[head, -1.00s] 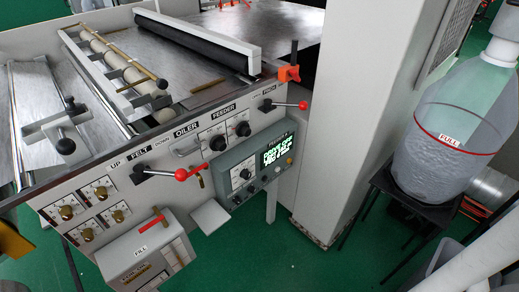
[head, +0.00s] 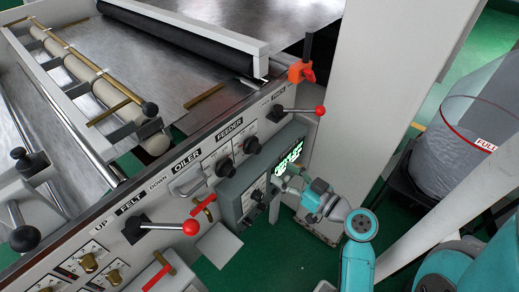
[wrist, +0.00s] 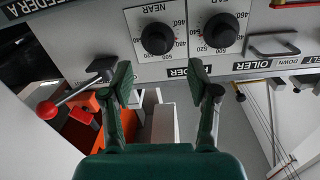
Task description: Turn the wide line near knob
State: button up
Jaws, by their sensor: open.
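Brass knobs (head: 88,262) sit on white scale plates at the lower left of the front panel in the head view; some are cut off by the frame edge. Their small labels are too small to read, so I cannot tell which is the wide line near knob. In the wrist view, which is upside down, a black knob (wrist: 157,38) marked NEAR and another black knob (wrist: 221,30) marked FAR sit on the feeder panel. My gripper (wrist: 160,66) is open and empty, its fingers apart below these knobs. In the head view my gripper (head: 281,181) is by the green-lit control box.
Red-balled levers (head: 190,227) and (head: 320,110) stick out from the panel. The grey control box (head: 250,190) projects from it, and a handle (head: 188,183) is on the oiler. A pale column (head: 350,90) and a tank (head: 480,130) stand to the right.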

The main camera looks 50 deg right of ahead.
aim_at(259, 150)
jog(key=shift+n, duration=0.3)
jog(key=w, duration=0.3)
jog(key=w+r, duration=0.1)
jog(key=w, duration=0.3)
jog(key=w+d, duration=0.1)
jog(key=w, duration=0.2)
jog(key=shift+w+r, duration=0.15)
jog(key=shift+w, duration=0.2)
grip_shut()
